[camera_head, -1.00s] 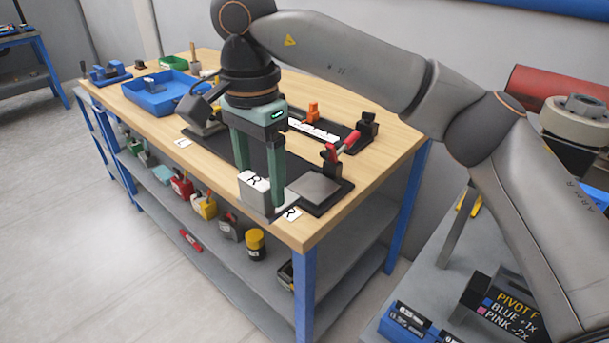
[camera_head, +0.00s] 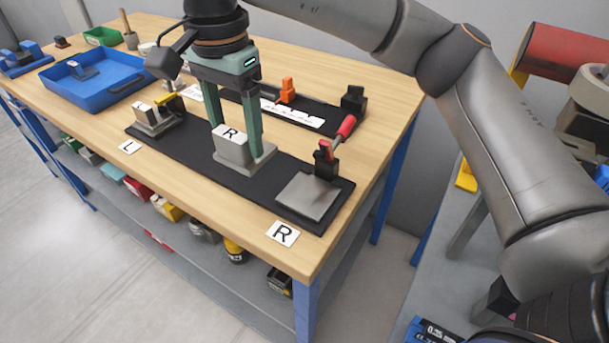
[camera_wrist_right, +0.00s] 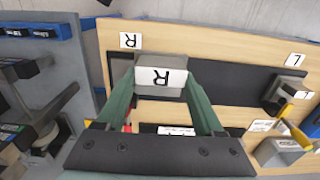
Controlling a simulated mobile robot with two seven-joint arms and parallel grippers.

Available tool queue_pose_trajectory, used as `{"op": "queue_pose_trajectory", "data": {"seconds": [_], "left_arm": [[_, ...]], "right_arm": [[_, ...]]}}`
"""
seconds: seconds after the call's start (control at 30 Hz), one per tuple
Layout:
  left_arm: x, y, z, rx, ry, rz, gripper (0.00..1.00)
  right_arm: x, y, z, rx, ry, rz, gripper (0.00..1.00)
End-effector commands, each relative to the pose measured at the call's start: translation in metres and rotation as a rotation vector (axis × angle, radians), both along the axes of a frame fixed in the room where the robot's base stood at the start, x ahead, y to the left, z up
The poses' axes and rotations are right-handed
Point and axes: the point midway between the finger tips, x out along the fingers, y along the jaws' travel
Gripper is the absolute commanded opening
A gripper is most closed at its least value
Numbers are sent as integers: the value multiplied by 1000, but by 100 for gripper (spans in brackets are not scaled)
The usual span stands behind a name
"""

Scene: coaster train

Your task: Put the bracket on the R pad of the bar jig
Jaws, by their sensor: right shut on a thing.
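The bracket (camera_head: 231,147) is a grey block with a flat foot and a white R label. My right gripper (camera_head: 237,138) is shut on it, one finger on either side; the bracket also shows in the right wrist view (camera_wrist_right: 162,79). It is upright over the middle of the bar jig's long black plate (camera_head: 195,150). I cannot tell whether it touches the plate. The R pad (camera_head: 311,196) is a bare grey square at the jig's right end, apart from the bracket. A red-handled clamp (camera_head: 335,143) stands behind it. My left gripper is out of view.
Another grey bracket (camera_head: 152,118) sits at the jig's left end by a yellow-handled clamp. An R card (camera_head: 283,234) and an L card (camera_head: 129,148) lie on the table. Behind is a second black fixture with an orange piece (camera_head: 287,90). A blue tray (camera_head: 95,90) is at left.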

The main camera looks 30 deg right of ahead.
Motion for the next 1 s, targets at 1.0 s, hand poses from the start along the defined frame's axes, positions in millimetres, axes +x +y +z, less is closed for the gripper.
{"op": "queue_pose_trajectory", "data": {"seconds": [1.0], "left_arm": [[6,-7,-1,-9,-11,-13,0]], "right_arm": [[-23,-98,-112,0,-2,-1,0]]}}
